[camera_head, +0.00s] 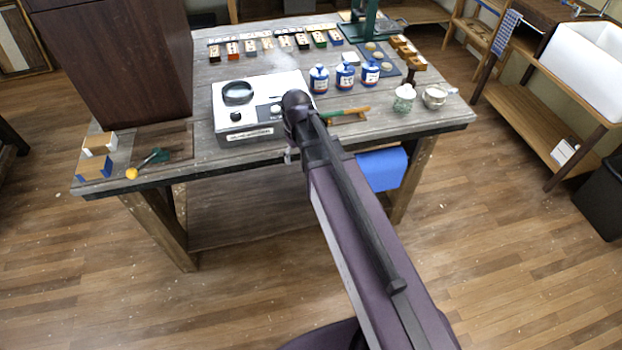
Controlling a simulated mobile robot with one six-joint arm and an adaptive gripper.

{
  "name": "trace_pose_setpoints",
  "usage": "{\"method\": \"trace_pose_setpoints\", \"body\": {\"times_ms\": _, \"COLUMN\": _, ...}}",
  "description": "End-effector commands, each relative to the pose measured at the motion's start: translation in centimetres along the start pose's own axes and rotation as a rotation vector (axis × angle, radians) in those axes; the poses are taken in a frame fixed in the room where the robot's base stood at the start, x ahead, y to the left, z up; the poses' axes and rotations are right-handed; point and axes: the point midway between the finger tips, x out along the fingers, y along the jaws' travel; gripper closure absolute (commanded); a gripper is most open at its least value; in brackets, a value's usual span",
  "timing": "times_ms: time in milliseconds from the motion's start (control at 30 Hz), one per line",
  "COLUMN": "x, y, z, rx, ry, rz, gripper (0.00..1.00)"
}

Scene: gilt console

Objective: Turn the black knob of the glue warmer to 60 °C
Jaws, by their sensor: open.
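The glue warmer (222,101) is a white box on the grey wooden bench, with a round dark pot (238,92) set in its top. A small black knob (236,116) shows on its near left part. Another dark control (276,107) shows at its right, close to my arm. Scale marks and any pointer are too small to read.
Several small blocks (267,43) line the back. A tall dark cabinet (120,60) stands at left.

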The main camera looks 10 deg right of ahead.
Motion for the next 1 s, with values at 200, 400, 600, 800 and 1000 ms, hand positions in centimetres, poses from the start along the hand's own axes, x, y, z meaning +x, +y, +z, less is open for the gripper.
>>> {"method": "trace_pose_setpoints", "body": {"times_ms": 200, "x": 2.2, "y": 0.4, "z": 2.8, "rx": 0.089, "ry": 0.000, "rz": 0.000, "gripper": 0.16}}
{"method": "trace_pose_setpoints", "body": {"times_ms": 400, "x": 3.4, "y": 0.7, "z": 4.4, "rx": 0.153, "ry": 0.000, "rz": 0.000, "gripper": 0.16}}
{"method": "trace_pose_setpoints", "body": {"times_ms": 600, "x": 3.9, "y": 0.9, "z": 5.3, "rx": 0.188, "ry": 0.000, "rz": 0.000, "gripper": 0.16}}
{"method": "trace_pose_setpoints", "body": {"times_ms": 800, "x": 3.9, "y": 0.9, "z": 5.4, "rx": 0.195, "ry": 0.000, "rz": 0.000, "gripper": 0.16}}
{"method": "trace_pose_setpoints", "body": {"times_ms": 1000, "x": 3.9, "y": 0.9, "z": 5.3, "rx": 0.194, "ry": 0.000, "rz": 0.000, "gripper": 0.16}}
